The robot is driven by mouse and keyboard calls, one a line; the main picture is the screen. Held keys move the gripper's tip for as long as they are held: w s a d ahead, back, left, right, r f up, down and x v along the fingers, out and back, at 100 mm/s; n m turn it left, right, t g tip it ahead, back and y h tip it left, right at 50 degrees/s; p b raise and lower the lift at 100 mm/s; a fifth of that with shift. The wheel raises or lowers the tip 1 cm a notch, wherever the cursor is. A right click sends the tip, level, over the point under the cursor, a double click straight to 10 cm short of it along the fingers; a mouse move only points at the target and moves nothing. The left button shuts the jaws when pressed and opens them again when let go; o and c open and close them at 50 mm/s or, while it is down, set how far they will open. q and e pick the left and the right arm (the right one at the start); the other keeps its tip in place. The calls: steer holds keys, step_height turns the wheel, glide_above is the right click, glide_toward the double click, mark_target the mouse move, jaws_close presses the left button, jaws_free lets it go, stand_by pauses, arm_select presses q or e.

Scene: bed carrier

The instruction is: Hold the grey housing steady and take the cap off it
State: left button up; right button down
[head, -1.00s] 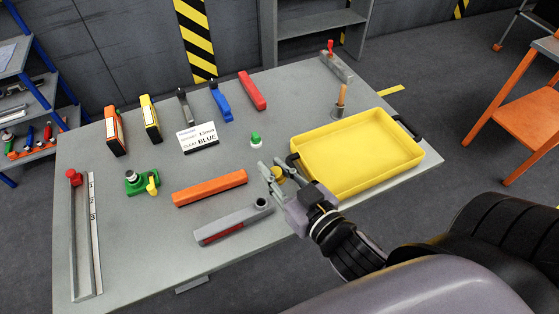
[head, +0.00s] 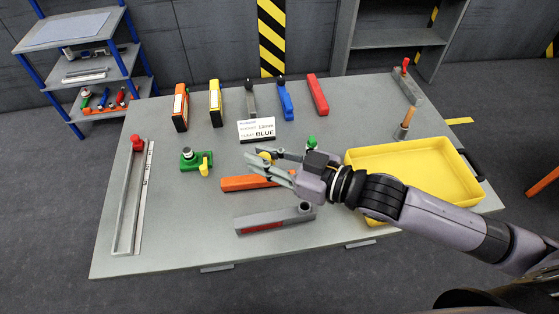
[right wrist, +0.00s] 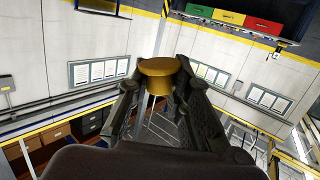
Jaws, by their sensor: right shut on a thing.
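The grey housing (head: 265,221) lies on the table's near side, a long block with a red stripe on its front. A round collar with a dark opening (head: 306,208) shows at its right end, with no cap on it. My right gripper (head: 266,158) is shut on a round yellow cap (head: 265,156), held over the table beyond the housing and apart from it. The right wrist view also shows the yellow cap (right wrist: 158,70) between both fingers. My left gripper is not in view, and nothing is seen holding the housing.
An orange block (head: 245,183) lies partly beneath my right gripper. A yellow tray (head: 425,158) stands at the right under my right arm.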

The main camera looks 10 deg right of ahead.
steer(key=shift+w+a+r+n+g+y, duration=0.2)
steer(key=shift+w+a+n+g+y, duration=0.2)
steer(key=shift+a+g, duration=0.2)
steer(key=shift+w+a+r+n+g+y, duration=0.15)
steer(key=shift+a+n+g+y, duration=0.2)
steer(key=shift+a+n+g, duration=0.2)
steer(key=shift+w+a+r+n+g+y, duration=0.2)
steer(key=shift+w+a+n+g+y, duration=0.2)
steer(key=shift+a+g, duration=0.2)
steer(key=shift+s, duration=0.15)
